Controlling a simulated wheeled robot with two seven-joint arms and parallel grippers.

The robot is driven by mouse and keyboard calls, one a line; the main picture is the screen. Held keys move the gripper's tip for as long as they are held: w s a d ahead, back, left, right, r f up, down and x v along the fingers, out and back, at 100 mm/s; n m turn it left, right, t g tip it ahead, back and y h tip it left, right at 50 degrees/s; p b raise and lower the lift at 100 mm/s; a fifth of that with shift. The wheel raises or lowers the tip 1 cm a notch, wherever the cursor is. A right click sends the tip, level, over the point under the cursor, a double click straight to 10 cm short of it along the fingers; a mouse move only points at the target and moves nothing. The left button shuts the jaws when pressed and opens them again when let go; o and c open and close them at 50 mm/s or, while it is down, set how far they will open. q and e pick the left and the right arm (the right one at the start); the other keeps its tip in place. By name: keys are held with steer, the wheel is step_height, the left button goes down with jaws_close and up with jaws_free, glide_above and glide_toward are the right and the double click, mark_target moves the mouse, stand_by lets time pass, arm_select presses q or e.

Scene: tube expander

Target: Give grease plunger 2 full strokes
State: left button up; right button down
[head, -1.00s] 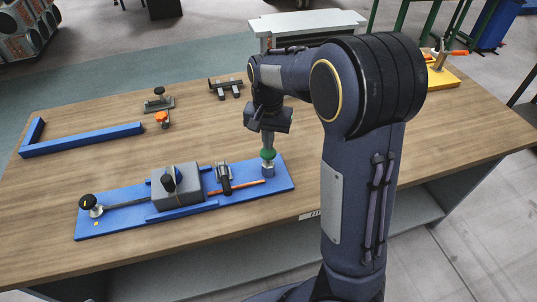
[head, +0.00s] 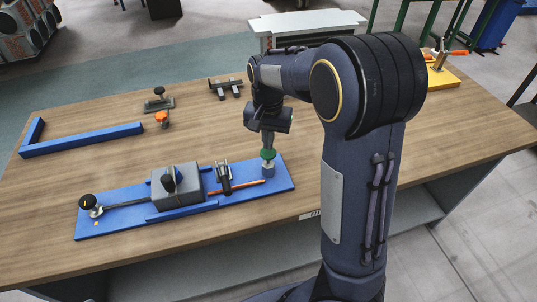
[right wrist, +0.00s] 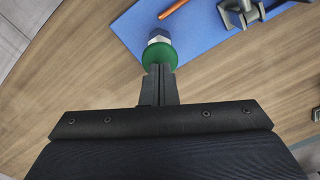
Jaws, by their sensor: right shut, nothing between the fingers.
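The grease plunger has a green cap (head: 268,154) above a grey metal cylinder. It stands upright at the right end of the blue base plate (head: 284,181). My right gripper (head: 267,146) points down with its fingers shut and nothing between them. Its fingertips are right at the top of the green cap and appear to touch it. In the right wrist view, the closed fingers (right wrist: 160,84) end at the edge of the green cap (right wrist: 160,55), with a silver part beyond it. The fingers hide part of the cap. My left gripper is out of view.
The blue plate also carries a grey block (head: 180,189), a black-knobbed rod (head: 88,202), a dark clamp (head: 223,180) and an orange rod (head: 240,187). A blue angle bar (head: 85,139) and small fixtures lie behind. The front right of the wooden table is clear.

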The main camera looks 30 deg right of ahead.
mark_target(268, 152)
steer(key=shift+f, duration=0.15)
steer(key=shift+f+b, duration=1.15)
steer(key=shift+f, duration=0.65)
steer(key=shift+r, duration=0.1)
steer(key=shift+p, duration=0.3)
steer(key=shift+r+p, duration=1.9)
steer(key=shift+p, duration=0.05)
steer(key=shift+f, duration=0.1)
